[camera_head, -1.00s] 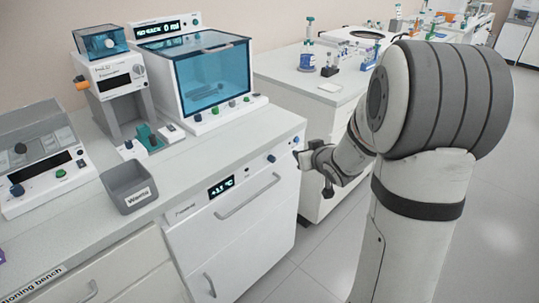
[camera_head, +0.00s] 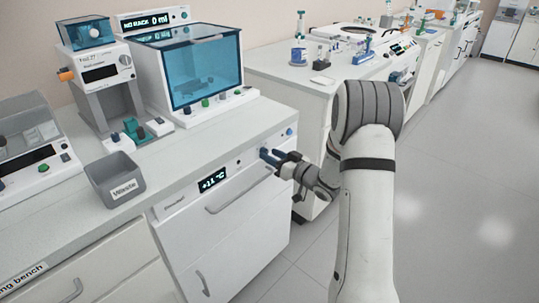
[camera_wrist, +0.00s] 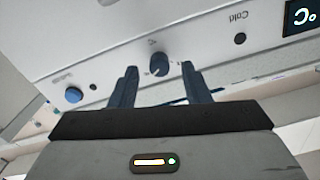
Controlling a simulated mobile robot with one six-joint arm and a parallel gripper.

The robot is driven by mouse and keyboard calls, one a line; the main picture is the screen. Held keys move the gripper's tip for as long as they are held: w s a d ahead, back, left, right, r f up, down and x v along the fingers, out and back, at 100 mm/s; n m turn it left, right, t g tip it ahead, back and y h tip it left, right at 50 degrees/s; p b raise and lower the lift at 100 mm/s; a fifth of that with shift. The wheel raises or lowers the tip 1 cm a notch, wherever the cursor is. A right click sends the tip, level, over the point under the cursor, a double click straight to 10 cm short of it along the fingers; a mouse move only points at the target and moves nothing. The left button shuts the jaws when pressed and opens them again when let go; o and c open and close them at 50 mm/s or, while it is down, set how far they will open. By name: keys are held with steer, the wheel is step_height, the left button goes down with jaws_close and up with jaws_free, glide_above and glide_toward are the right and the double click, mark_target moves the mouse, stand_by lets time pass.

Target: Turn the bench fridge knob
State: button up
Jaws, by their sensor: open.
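The fridge knob (camera_wrist: 159,65) is a small dark blue round knob on the white front panel, under a small label in the wrist view. My gripper (camera_wrist: 160,76) is open, with one dark finger on each side of the knob. Gaps show between the knob and both fingers; how deep the tips reach past it I cannot tell. The fridge display (camera_head: 212,180) is lit and shows a temperature in °C.
A brighter blue button (camera_wrist: 74,95) sits on the same panel, to the left in the wrist view. The fridge handle (camera_head: 240,194) is a bar below the panel. A grey Waste bin (camera_head: 117,190) stands on the bench above. The floor on the right is clear.

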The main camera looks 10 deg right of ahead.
steer(key=shift+x, duration=0.8)
steer(key=shift+c, duration=0.5)
jaws_close()
